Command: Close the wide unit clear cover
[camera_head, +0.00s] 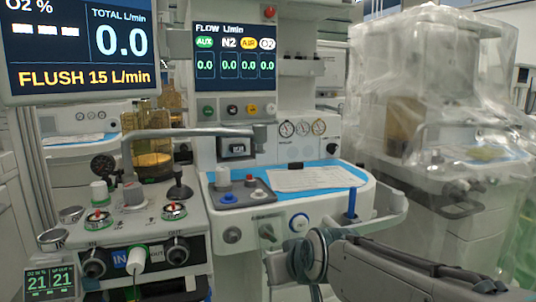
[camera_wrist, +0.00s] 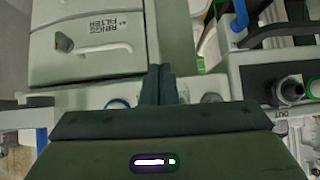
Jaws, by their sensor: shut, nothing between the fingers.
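A wide unit (camera_head: 290,205) with a blue top stands in the middle of the head view. No clear cover can be made out on it for sure. A clear plastic sheet (camera_head: 440,120) drapes over a machine at the right; I cannot tell whether it is the cover meant. My gripper (camera_wrist: 159,84) shows in the wrist view with its two dark fingers together and nothing between them. Ahead of it is a pale panel (camera_wrist: 85,75) with printed lettering and a white curved handle (camera_wrist: 105,49). In the head view my arm reaches in from the lower right, and its fingers are hidden.
A control block (camera_head: 150,225) with knobs stands at the left, under a large screen (camera_head: 80,50). A flow screen (camera_head: 234,55) stands behind. A blue post (camera_head: 351,203) rises near my arm. A knobbed block (camera_wrist: 275,75) stands at the right of the wrist view.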

